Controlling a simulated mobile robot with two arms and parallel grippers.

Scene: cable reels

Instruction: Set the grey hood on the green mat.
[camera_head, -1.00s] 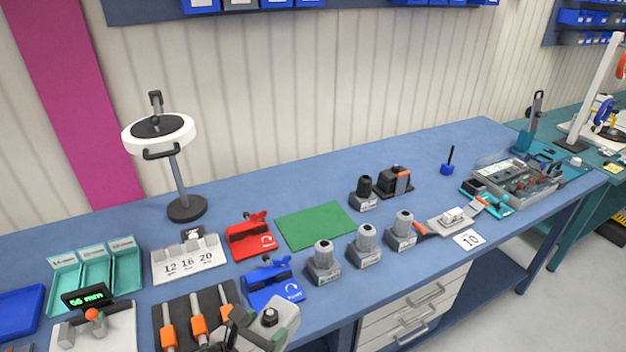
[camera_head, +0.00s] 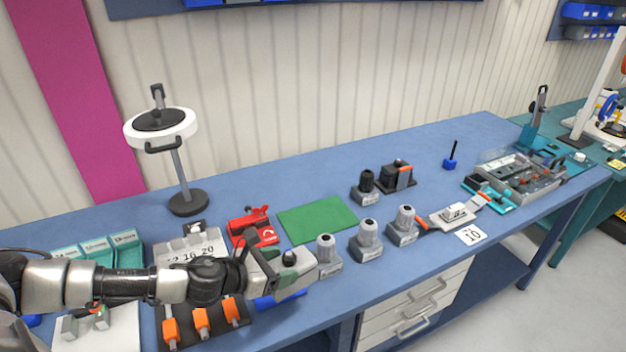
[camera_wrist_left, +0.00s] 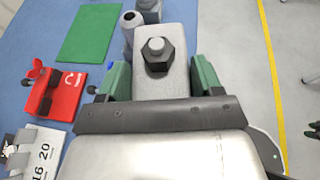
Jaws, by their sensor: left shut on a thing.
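The grey hood (camera_head: 296,276) is a pale grey block with a dark hex fitting on it. My left gripper (camera_head: 258,262) is shut on it and holds it above the front part of the bench. In the left wrist view the hood (camera_wrist_left: 163,88) sits between the two green finger pads. The green mat (camera_head: 318,219) lies flat and bare on the blue bench, behind and a little to the right of the hood. It also shows at the upper left of the left wrist view (camera_wrist_left: 90,33). My right gripper is not in view.
Several grey gland pieces (camera_head: 368,240) stand to the right of the hood, the nearest (camera_head: 327,257) close beside it. A red clamp (camera_head: 250,229) stands left of the mat. A blue clamp (camera_head: 279,300) is partly hidden under the hood. A black gland piece (camera_head: 367,187) stands beyond the mat's right side.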

